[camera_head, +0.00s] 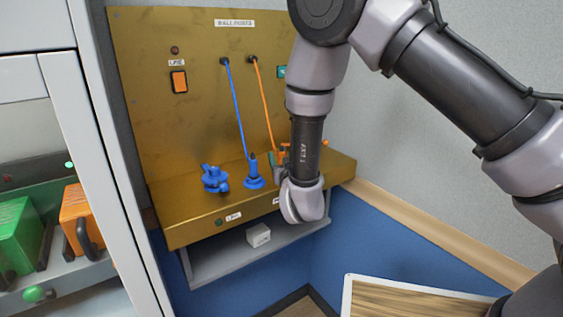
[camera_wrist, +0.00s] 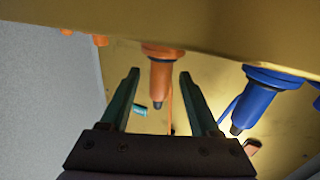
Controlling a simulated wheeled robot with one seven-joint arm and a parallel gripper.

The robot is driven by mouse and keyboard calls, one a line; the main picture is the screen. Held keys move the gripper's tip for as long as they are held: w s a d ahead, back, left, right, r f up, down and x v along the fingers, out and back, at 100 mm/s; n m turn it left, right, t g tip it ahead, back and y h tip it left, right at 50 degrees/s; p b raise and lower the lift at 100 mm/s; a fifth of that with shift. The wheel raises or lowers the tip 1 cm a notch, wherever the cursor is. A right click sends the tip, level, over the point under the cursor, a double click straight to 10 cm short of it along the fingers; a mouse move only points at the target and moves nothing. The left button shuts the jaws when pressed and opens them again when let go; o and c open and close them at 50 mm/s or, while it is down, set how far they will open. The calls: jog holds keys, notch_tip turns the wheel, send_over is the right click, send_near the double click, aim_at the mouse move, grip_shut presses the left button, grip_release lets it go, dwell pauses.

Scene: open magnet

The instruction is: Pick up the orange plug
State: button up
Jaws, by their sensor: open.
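The orange plug (camera_wrist: 162,70) sits on the brass-coloured ledge, its narrow end toward the bottom of the wrist view. My gripper (camera_wrist: 159,76) is open, with one dark green finger on each side of the plug. Small gaps show between the fingers and the plug, and I see no contact. In the head view my arm hides most of the orange plug (camera_head: 283,151), and only a small part of my gripper (camera_head: 275,163) shows beside it. An orange cord (camera_head: 264,100) runs from the back panel down toward the plug.
A blue plug (camera_head: 254,176) with a blue cord stands close left of my gripper in the head view; it also shows in the wrist view (camera_wrist: 255,105). A blue valve-like fitting (camera_head: 214,179) is further left. A white box (camera_head: 258,236) lies on the lower shelf.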

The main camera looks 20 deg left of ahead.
jog(key=shift+w+a, duration=0.1)
jog(key=shift+w, duration=0.1)
grip_shut()
